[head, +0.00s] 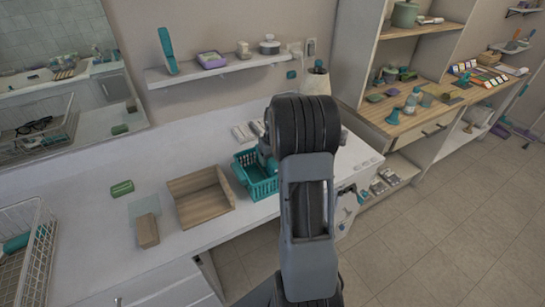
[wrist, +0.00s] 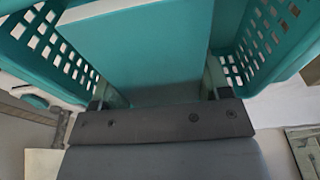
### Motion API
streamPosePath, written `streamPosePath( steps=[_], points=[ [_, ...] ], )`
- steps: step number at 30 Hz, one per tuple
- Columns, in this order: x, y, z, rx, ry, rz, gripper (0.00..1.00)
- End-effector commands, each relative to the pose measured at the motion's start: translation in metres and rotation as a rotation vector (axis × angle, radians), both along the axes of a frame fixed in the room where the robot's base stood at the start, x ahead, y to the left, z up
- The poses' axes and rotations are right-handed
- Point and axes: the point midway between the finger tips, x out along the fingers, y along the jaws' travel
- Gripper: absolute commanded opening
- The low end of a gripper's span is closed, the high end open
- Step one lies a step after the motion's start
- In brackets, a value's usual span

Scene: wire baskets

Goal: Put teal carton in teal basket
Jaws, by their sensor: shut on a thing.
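The teal basket (head: 257,187) stands on the white counter, partly hidden behind my arm in the head view. In the wrist view its perforated walls (wrist: 268,40) rise on both sides. The teal carton (wrist: 150,45) fills the middle of the wrist view, between these walls. My gripper (wrist: 158,95) is shut on the carton, one finger on each side. The carton is over or inside the basket; whether it touches the floor is hidden. My arm hides most of my gripper in the head view.
An open wooden box (head: 200,198) stands left of the basket. A brown block (head: 146,231) and a green item (head: 122,188) lie farther left. A wire basket (head: 30,255) is at the far left. A shelf (head: 215,69) hangs above the counter.

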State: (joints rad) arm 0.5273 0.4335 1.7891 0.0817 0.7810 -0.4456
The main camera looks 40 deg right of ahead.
Motion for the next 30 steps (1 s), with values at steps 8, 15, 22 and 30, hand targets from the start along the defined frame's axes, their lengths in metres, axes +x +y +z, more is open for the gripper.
streamPosePath(
  steps=[8,15,22,30],
  points=[
    [0.0,0.0,-0.004,0.0,0.0,0.0,0.41],
    [0.0,0.0,-0.006,0.0,0.0,0.0,0.41],
    [0.0,0.0,-0.009,0.0,0.0,0.0,0.41],
    [0.0,0.0,-0.011,0.0,0.0,0.0,0.41]
  ],
)
